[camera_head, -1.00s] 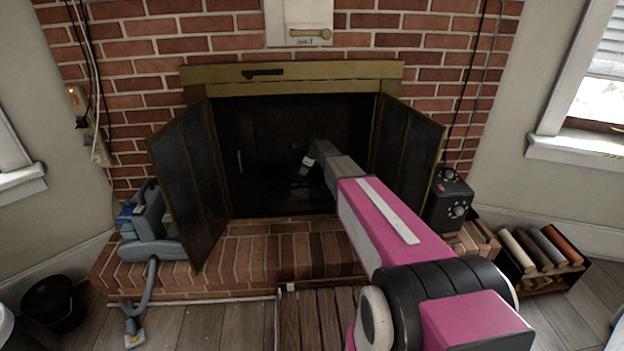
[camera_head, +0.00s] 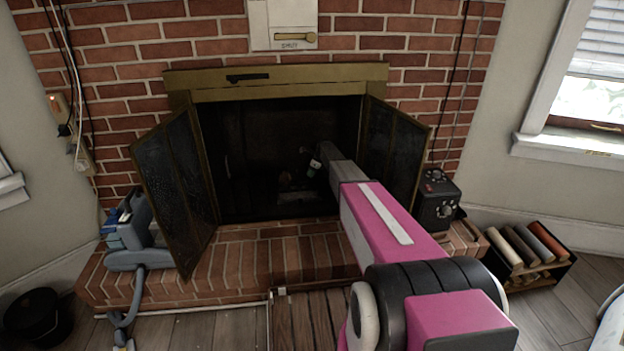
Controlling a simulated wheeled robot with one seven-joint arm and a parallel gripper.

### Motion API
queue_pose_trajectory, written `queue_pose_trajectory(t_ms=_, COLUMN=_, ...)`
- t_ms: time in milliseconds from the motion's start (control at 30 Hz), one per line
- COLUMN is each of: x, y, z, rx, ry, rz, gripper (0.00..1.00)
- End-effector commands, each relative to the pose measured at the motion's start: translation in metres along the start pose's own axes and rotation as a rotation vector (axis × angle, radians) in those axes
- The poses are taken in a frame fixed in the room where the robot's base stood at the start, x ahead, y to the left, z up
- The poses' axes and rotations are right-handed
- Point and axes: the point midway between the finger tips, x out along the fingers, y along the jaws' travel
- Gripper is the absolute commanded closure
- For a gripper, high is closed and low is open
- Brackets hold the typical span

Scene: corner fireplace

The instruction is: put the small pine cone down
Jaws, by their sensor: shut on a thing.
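My pink and grey arm reaches from the lower right into the dark opening of the brick fireplace (camera_head: 270,150). My gripper (camera_head: 306,170) is at the arm's far end, inside the opening, small and dim. Faint shapes lie on the firebox floor below the gripper, too dark to name.
The left fireplace door (camera_head: 172,190) and right door (camera_head: 393,155) stand open on either side of my arm. A black box with knobs (camera_head: 437,200) stands at right on the brick hearth (camera_head: 250,265). A blue-grey vacuum (camera_head: 135,240) is at left. A rack of rolls (camera_head: 525,255) stands farther right.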

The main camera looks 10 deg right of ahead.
Motion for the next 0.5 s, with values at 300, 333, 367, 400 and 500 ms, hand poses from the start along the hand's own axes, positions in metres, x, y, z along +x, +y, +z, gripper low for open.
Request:
queue_pose_trajectory(t_ms=300, x=0.032, y=-0.001, z=-0.013, rx=0.0, ry=0.0, rz=0.002, gripper=0.8)
queue_pose_trajectory(t_ms=333, x=0.035, y=-0.001, z=-0.015, rx=0.0, ry=0.0, rz=0.002, gripper=0.8)
queue_pose_trajectory(t_ms=367, x=0.036, y=-0.001, z=-0.015, rx=0.0, ry=0.0, rz=0.001, gripper=0.8)
queue_pose_trajectory(t_ms=400, x=0.037, y=-0.001, z=-0.016, rx=0.0, ry=0.0, rz=0.0, gripper=0.8)
queue_pose_trajectory(t_ms=500, x=0.037, y=0.0, z=-0.016, rx=-0.001, ry=-0.001, rz=0.0, gripper=0.8)
